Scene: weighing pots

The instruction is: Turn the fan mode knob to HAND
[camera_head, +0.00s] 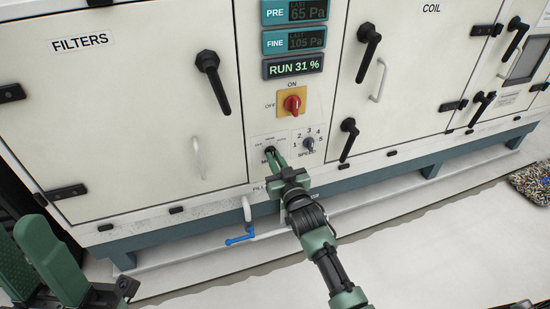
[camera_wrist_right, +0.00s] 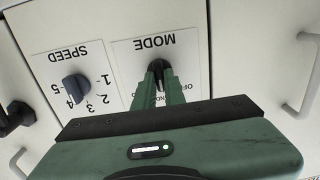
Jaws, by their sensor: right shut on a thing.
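The fan mode knob (camera_head: 269,149) is a small dark knob on a white plate marked MODE, low on the cabinet's middle panel. My right gripper (camera_head: 275,158) reaches up to it from below, its green fingers shut on the knob. In the right wrist view the fingers (camera_wrist_right: 160,80) cover most of the knob and part of the plate (camera_wrist_right: 140,58), which appears upside down. The knob's pointer direction cannot be made out. My left gripper (camera_head: 40,262) is at the lower left of the head view, fingers apart, away from the cabinet.
The grey SPEED knob (camera_head: 308,144) is close beside the mode knob. A red switch (camera_head: 292,104) on a yellow plate is above. Black door handles (camera_head: 213,82) flank the panel. A blue-handled valve (camera_head: 240,239) is below left. The display (camera_head: 293,67) reads RUN 31 %.

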